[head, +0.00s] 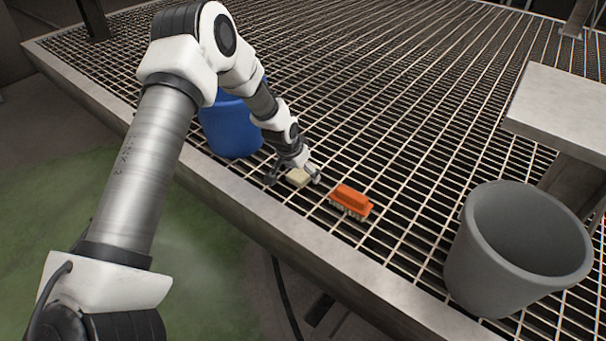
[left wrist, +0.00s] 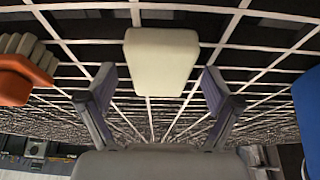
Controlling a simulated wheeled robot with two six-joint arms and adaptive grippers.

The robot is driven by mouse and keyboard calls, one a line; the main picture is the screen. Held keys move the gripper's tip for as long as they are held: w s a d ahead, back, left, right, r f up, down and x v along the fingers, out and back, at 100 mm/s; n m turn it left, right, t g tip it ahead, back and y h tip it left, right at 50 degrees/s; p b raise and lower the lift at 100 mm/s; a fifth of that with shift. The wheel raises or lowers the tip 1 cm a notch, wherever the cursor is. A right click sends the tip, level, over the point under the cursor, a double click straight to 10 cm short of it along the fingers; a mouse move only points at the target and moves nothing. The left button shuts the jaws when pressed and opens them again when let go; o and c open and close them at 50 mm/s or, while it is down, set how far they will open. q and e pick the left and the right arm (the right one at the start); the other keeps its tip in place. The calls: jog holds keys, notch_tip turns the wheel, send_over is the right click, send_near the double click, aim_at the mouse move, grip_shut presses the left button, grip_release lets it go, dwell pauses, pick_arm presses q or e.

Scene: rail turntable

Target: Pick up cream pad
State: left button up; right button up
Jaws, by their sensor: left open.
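The cream pad (head: 298,177) lies on the metal grating near the front edge, between the blue bucket and the orange brush. It also shows in the left wrist view (left wrist: 161,60) as a pale block just past the fingers. My left gripper (head: 294,178) is open, with its fingers low on either side of the pad. In the left wrist view the fingers (left wrist: 158,92) stand apart and the pad is centred between them, with gaps on both sides. My right gripper is in neither view.
An orange brush (head: 351,198) lies right of the pad, and in the left wrist view it is at the left (left wrist: 22,68). A blue bucket (head: 230,128) stands left, partly behind my arm. A grey bucket (head: 517,248) stands at right, near a pale raised block (head: 560,105). The grating behind is clear.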

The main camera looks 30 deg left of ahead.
aim_at(302, 171)
pick_arm(q)
jog(key=c, duration=1.1)
jog(key=shift+c, duration=0.2)
notch_tip(302, 171, up, 10)
jog(key=p, duration=0.6)
jog(key=shift+r, duration=0.2)
jog(key=shift+o, duration=0.2)
